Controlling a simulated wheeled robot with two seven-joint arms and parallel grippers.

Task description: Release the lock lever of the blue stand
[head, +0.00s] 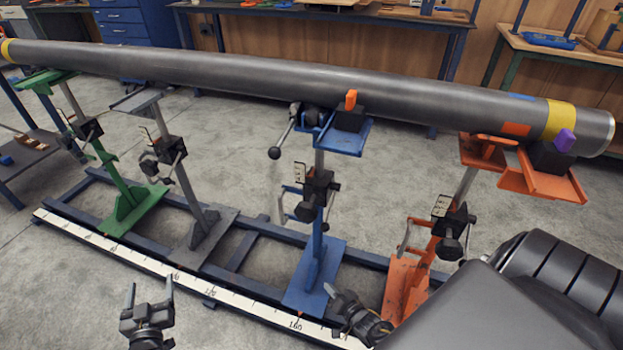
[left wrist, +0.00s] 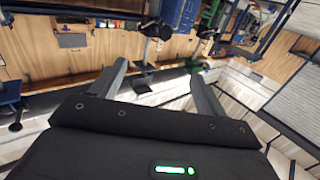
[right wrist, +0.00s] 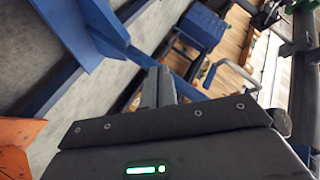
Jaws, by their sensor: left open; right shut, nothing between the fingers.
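The blue stand (head: 322,255) stands upright on the rail under the pipe (head: 250,78). Midway up its post is a black clamp (head: 320,187) with a dark knob and a small handle at its left. A lever with a black ball end (head: 274,153) hangs beside the stand's head; I cannot tell which of these is the lock lever. My right gripper (head: 333,291) is shut and empty, low beside the blue stand's foot; its closed fingers show in the right wrist view (right wrist: 158,84). My left gripper (head: 150,288) is open and empty, left of the stand, in front of the scale.
An orange stand (head: 408,275) is close right of the blue one. Grey (head: 200,235) and green (head: 125,205) stands are to the left. A white scale strip (head: 150,262) runs along the front rail. Floor in front of the scale at left is clear.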

